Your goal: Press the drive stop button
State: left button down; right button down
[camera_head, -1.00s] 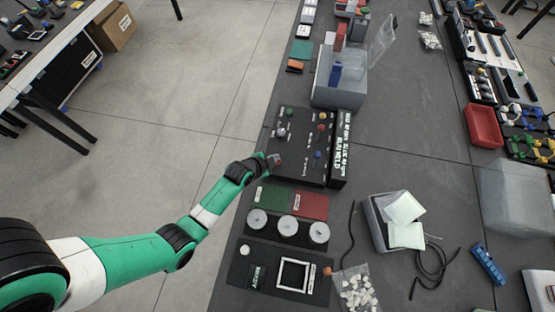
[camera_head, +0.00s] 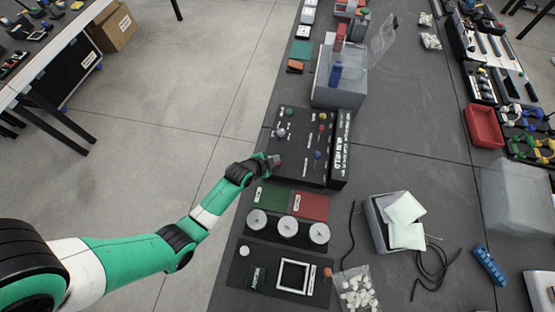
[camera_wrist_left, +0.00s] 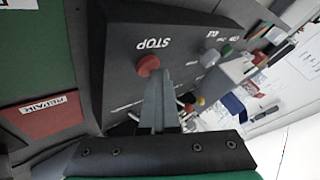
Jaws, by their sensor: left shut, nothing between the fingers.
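A black control panel (camera_head: 300,174) with small coloured buttons and knobs lies on the dark bench in the head view. My left gripper (camera_head: 275,160) is at its near left corner. In the left wrist view, a red button (camera_wrist_left: 147,65) stands on the panel beside white lettering that reads STOP. The fingers of my left gripper (camera_wrist_left: 160,80) are shut and empty, with their tips right by this button. They cover part of it, and I cannot tell whether they touch it. My right gripper is not in view.
A lit text display (camera_head: 340,150) stands along the panel's right side. A green and a red plate (camera_head: 313,206) and white discs (camera_head: 288,228) lie below the panel. A grey box (camera_head: 338,93) with a clear lid stands above it.

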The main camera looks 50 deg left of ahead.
pick_arm(q)
jog(key=shift+s+r, duration=0.1)
jog(key=shift+s, duration=0.05)
notch_tip(320, 180, up, 6)
jog(key=p, duration=0.6)
jog(key=shift+r, duration=0.2)
jog(key=shift+f, duration=0.1)
